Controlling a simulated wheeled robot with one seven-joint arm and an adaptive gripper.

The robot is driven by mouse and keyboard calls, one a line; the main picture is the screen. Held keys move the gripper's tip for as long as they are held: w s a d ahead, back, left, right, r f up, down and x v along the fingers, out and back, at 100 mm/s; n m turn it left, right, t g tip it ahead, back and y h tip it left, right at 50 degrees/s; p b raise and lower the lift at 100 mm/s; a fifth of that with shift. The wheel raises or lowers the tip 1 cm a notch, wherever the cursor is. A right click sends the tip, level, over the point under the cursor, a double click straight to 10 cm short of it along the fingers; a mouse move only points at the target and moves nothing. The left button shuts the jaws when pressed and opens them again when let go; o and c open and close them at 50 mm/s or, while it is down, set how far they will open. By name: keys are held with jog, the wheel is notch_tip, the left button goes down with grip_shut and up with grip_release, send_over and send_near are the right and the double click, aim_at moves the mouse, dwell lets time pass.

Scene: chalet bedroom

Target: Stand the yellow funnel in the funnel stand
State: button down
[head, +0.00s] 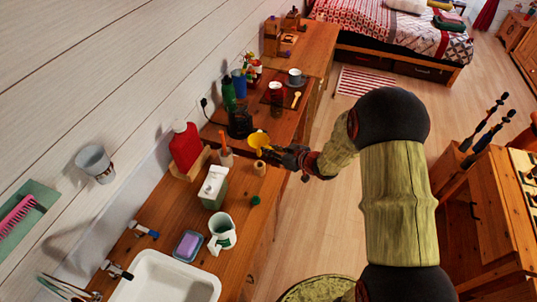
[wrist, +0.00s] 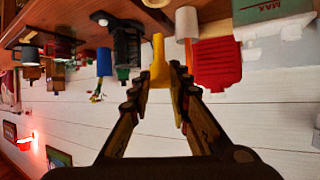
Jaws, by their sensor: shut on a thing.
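The yellow funnel (head: 258,140) is in my gripper (head: 276,153), above the wooden counter. In the wrist view, which looks upside down, the funnel (wrist: 158,65) sits between the two fingertips (wrist: 160,80) and they close on its narrow part. A small pale wooden round piece (head: 260,168) stands on the counter just below the gripper in the head view. It may be the funnel stand, but it is too small to tell. The funnel appears apart from it.
A dark coffee machine (head: 240,122) is behind the funnel. A green-white mug (head: 222,234), soap dish (head: 188,246) and sink (head: 165,278) lie nearer.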

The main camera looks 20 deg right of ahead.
notch_tip(320, 180, down, 6)
jog(key=b, duration=0.4)
jog(key=shift+r, duration=0.25)
dwell(1.2)
jog(key=shift+f+b, duration=1.85)
jog(key=shift+f, duration=1.25)
jog(key=c, duration=1.6)
grip_release()
jog(key=v, duration=1.2)
